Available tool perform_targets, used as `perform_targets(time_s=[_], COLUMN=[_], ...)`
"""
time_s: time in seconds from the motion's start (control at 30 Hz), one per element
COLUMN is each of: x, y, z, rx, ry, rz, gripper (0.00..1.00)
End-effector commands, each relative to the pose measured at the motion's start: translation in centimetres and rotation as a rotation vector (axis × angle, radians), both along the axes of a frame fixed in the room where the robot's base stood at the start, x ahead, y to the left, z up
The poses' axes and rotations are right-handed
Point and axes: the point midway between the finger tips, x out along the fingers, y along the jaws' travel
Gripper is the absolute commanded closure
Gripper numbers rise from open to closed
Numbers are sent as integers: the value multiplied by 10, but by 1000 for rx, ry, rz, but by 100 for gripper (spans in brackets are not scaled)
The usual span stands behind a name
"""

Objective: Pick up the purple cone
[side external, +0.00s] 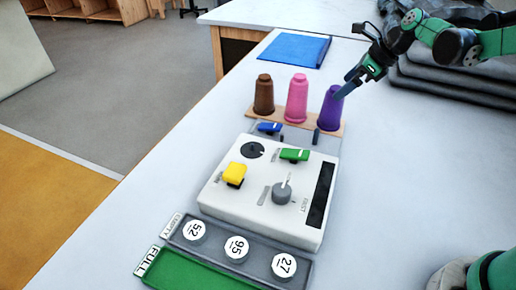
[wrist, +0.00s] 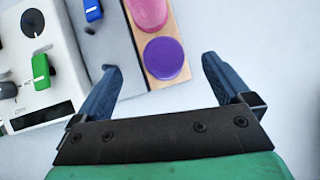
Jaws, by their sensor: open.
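The purple cone (side external: 329,108) stands upright at the right end of a wooden strip (side external: 287,120), beside a pink cone (side external: 297,98) and a brown cone (side external: 264,94). In the wrist view the purple cone (wrist: 164,58) shows from above as a round top. My gripper (side external: 345,88) is open and tilted down at the cone's upper right in the side view. In the wrist view my two blue fingers (wrist: 160,64) are spread apart with the cone's top between and just ahead of their tips. I cannot tell whether a finger touches the cone.
A white control box (side external: 262,205) with coloured switches and a knob lies in front of the strip. A grey tray (side external: 205,255) holds numbered white discs, with a green tray (side external: 185,272) beside it. A blue sheet (side external: 291,50) lies behind. The table right of the box is clear.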

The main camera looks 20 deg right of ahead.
Motion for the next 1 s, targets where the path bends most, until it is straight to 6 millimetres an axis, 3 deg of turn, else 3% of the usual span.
perform_targets(time_s=[0.5, 0.87, 1.0], x=[26, 29, 29], y=[13, 15, 15], z=[-45, -51, -51], rx=[39, 39, 38], ry=[21, 21, 21], rz=[-54, -55, -54], gripper=[3, 3, 40])
